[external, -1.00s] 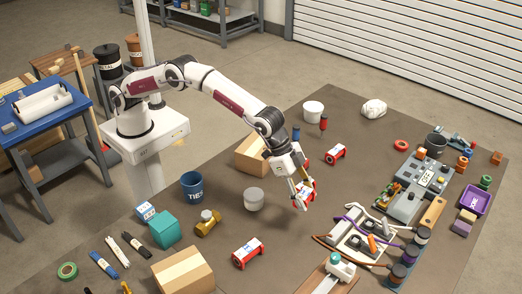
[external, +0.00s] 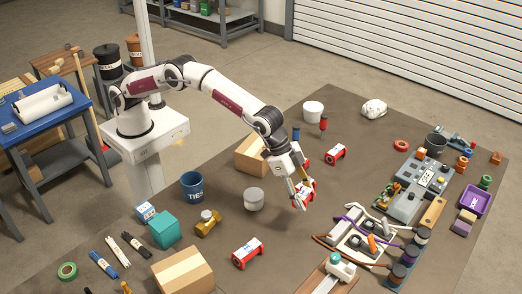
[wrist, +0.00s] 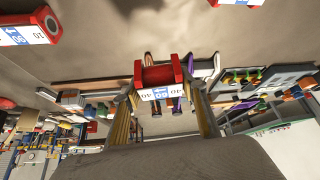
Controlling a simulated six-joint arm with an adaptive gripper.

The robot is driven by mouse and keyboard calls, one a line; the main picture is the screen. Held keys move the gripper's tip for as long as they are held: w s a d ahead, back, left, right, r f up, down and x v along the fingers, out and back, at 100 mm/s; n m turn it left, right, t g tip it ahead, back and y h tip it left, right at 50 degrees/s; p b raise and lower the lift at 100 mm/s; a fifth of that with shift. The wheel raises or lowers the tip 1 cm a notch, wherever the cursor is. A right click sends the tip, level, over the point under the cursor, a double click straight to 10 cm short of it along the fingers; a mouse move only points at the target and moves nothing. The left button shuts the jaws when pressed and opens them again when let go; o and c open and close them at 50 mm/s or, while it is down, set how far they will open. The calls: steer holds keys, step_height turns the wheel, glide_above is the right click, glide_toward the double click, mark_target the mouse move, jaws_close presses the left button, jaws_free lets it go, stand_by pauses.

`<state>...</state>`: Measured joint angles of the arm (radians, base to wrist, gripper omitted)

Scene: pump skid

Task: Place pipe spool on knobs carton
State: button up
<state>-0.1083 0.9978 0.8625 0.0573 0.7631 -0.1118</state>
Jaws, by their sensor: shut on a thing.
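My gripper (external: 303,193) is shut on a red-and-white pipe spool (external: 307,187) and holds it in the air over the middle of the mat. In the wrist view the spool (wrist: 160,82) sits between the fingers, with red ends and a white and blue label. Two similar red-and-white pieces rest on the mat, one behind (external: 337,153) and one at the front (external: 248,252). A closed cardboard carton (external: 183,270) stands at the front left. Another carton (external: 251,156) stands behind my gripper, partly hidden by my arm. I cannot read which carton is for knobs.
A grey-lidded tub (external: 254,199), a brass fitting (external: 208,222), a blue bin (external: 192,186) and a teal box (external: 164,229) stand to the left. Cables and the pump skid (external: 412,187) fill the right. Mat between the front red piece and the cables is clear.

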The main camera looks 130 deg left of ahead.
steer(key=s+d+r+m+h, duration=0.15)
steer(key=d+r, duration=0.25)
steer(key=d, duration=0.7)
steer(key=s+d+r+m, duration=0.2)
steer(key=s+d+r, duration=0.1)
steer(key=d, duration=0.8)
steer(key=s+d+r+m+h, duration=0.15)
steer(key=d+r, duration=0.25)
steer(key=d, duration=0.7)
steer(key=s+d+m, duration=0.1)
steer(key=s+d, duration=0.4)
steer(key=s, duration=0.2)
steer(key=shift+d+f, duration=0.3)
glide_above(185, 262)
steer(key=s, duration=0.2)
steer(key=shift+a+f, duration=0.2)
steer(key=shift+f, duration=1.05)
steer(key=shift+a+f, duration=0.15)
steer(key=shift+f, duration=1.1)
steer(key=shift+f, duration=0.15)
steer(key=shift+f, duration=2.35)
steer(key=shift+f, duration=0.1)
